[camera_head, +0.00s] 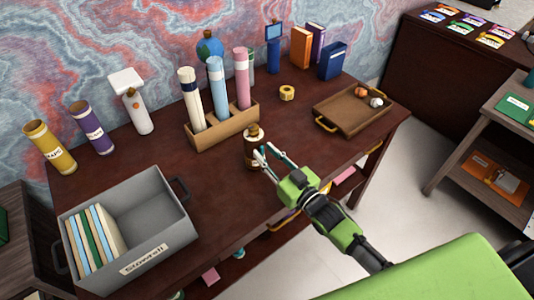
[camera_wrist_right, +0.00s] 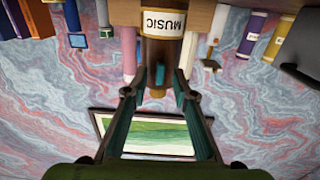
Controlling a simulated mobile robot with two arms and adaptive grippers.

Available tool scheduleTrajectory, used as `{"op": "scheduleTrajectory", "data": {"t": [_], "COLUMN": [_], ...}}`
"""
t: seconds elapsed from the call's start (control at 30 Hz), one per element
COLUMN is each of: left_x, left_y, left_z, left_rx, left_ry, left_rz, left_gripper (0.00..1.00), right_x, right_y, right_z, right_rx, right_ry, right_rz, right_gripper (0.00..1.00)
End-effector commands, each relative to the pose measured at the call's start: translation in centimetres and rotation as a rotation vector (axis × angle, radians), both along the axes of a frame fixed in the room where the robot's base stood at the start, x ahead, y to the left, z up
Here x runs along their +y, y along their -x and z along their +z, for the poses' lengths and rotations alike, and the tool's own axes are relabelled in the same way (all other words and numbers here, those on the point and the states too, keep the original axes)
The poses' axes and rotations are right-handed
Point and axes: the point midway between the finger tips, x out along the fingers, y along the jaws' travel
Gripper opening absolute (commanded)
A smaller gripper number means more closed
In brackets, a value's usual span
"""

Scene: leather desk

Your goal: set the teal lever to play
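A brown cylinder (camera_head: 254,137) with a pale label and a round knob on top stands upright near the desk's front edge. In the right wrist view it appears upside down, with its label (camera_wrist_right: 164,22) reading MUSIC. My right gripper (camera_head: 264,151) is open beside it. In the wrist view its fingertips (camera_wrist_right: 159,85) lie on either side of the knob end, with gaps; contact cannot be told. My left gripper is not in view.
A tan holder (camera_head: 222,130) with tall tubes stands behind the cylinder. A grey bin (camera_head: 160,225) of files is at front left. A wooden tray (camera_head: 345,112) is at right, and a tape roll (camera_head: 287,92) lies behind. Bare desk lies between bin and cylinder.

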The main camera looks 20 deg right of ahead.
Motion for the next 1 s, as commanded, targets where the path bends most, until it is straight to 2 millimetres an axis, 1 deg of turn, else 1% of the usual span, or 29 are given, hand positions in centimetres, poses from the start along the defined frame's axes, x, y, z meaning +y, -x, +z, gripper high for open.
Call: {"op": "scheduleTrajectory", "data": {"t": [0.17,0.2,0.3,0.67,0.87,1.0], "left_x": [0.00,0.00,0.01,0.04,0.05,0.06], "left_y": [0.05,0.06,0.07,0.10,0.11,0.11], "left_z": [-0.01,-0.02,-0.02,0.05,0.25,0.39], "left_rx": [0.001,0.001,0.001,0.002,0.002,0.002], "left_ry": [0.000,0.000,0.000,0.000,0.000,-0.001], "left_rz": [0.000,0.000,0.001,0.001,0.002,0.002], "left_gripper": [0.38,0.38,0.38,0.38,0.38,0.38], "right_x": [0.01,0.01,0.01,0.03,0.18,0.35], "right_y": [-0.01,-0.01,0.00,0.02,0.07,0.12], "right_z": [-0.01,-0.01,0.00,0.03,0.04,0.02], "right_rx": [0.000,0.000,0.000,-0.007,-0.035,-0.066], "right_ry": [0.000,0.000,0.000,0.021,0.106,0.201], "right_rz": [0.000,0.000,0.000,0.000,0.000,0.000], "right_gripper": [0.25,0.22,0.00,0.00,0.00,0.00]}}
